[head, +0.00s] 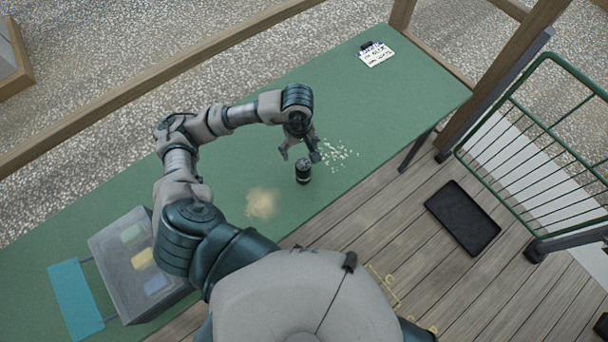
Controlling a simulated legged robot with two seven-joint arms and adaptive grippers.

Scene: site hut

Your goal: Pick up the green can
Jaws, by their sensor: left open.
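A small dark can (303,174) stands upright on the green table (350,97), near its front edge. It looks dark green to black with a pale band. My left gripper (299,155) is open just above and behind the can, its fingers spread and pointing down. From this view I cannot tell whether a finger touches the can. No other can shows. My right gripper is not in view.
Pale crumbs (338,154) lie right of the can and a tan powder patch (262,202) lies left. A grey box (118,248) stands at the table's left, a clipboard (375,53) at the far right. A black tray (463,217) lies on the floor.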

